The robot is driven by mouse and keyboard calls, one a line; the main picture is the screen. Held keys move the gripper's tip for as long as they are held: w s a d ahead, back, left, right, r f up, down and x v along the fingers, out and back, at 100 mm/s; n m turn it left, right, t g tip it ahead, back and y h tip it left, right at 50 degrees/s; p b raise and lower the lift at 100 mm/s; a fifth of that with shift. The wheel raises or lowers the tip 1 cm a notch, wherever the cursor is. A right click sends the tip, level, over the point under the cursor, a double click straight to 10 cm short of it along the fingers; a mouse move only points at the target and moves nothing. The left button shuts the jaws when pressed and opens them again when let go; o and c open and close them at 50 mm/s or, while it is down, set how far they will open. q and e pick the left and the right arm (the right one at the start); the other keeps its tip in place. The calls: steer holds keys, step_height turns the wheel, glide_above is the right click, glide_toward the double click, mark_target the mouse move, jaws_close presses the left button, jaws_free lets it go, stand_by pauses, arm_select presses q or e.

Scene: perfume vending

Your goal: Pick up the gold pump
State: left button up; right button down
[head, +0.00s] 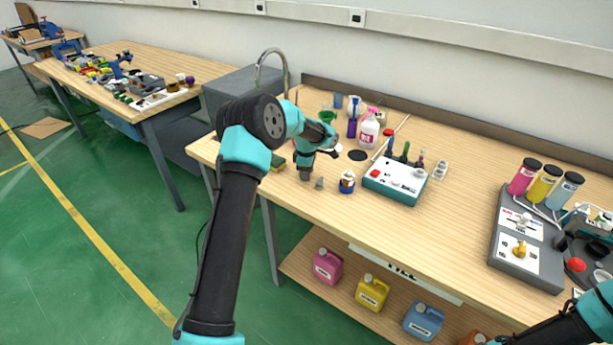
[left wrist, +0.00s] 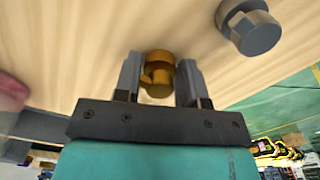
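The gold pump (left wrist: 159,68) shows in the left wrist view, between the two fingers of my left gripper (left wrist: 160,82). The fingers stand close on either side of it. I cannot tell whether they touch it or leave thin gaps. In the head view my left gripper (head: 305,174) points down at the table's near left part, and I cannot make out the pump there. Of my right arm only a part shows at the bottom right; its gripper is out of view.
A small grey pump-like part (head: 319,183) stands just right of my left gripper. A blue-and-white jar (head: 347,182) and a teal-sided control box (head: 396,181) are further right. Bottles (head: 368,132) stand behind. The table's front middle is clear.

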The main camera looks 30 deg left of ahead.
arm_select(q)
steer(key=c, duration=0.5)
steer(key=shift+r, duration=0.1)
steer(key=shift+r, duration=1.35)
steer(key=shift+s+d+r, duration=0.1)
steer(key=shift+r, duration=0.3)
steer(key=s+d, duration=0.2)
steer(key=s, duration=0.2)
steer(key=s+d+r, duration=0.1)
steer(key=s+d, duration=0.2)
steer(key=s, duration=0.2)
steer(key=s+d, duration=0.3)
steer(key=s, duration=0.1)
steer(key=shift+s+d+r, duration=0.1)
steer(key=shift+s+r, duration=0.05)
steer(key=shift+s, duration=0.05)
